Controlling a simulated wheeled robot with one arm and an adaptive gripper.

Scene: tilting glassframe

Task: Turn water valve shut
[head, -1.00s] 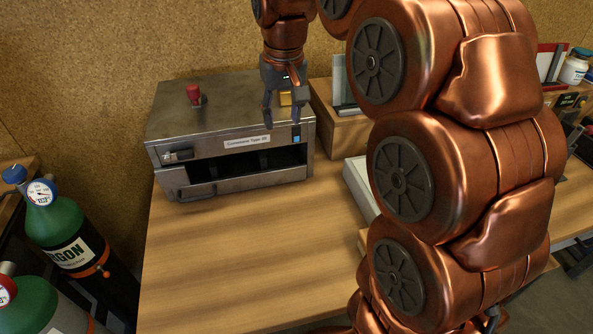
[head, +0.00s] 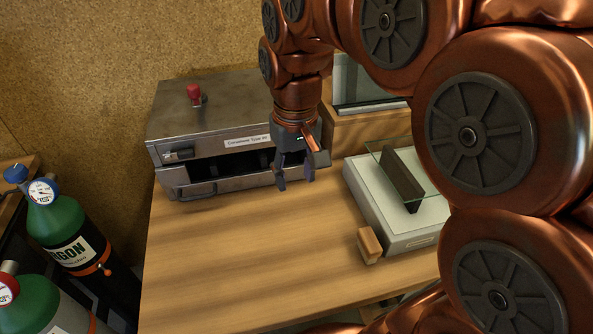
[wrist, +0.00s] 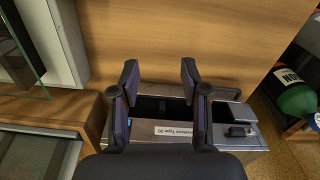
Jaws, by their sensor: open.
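No part is clearly marked as the water valve. A red knob (head: 194,94) stands upright on top of the metal box (head: 205,115) labelled as a corrosion-type unit, at the back left of the table. My gripper (head: 295,183) points down in front of the box's right end, apart from the red knob, with nothing between its fingers. In the wrist view my gripper (wrist: 159,75) has its two fingers spread, with the box's open front slot and label behind them. The box's right end is partly hidden by my gripper in the head view.
A white device (head: 385,215) with a glass panel (head: 420,175) stands to the right, a small wooden block (head: 369,245) at its corner. A green argon cylinder (head: 62,222) with a gauge and blue knob (head: 16,173) stands at left. The wooden table (head: 240,245) is clear in front.

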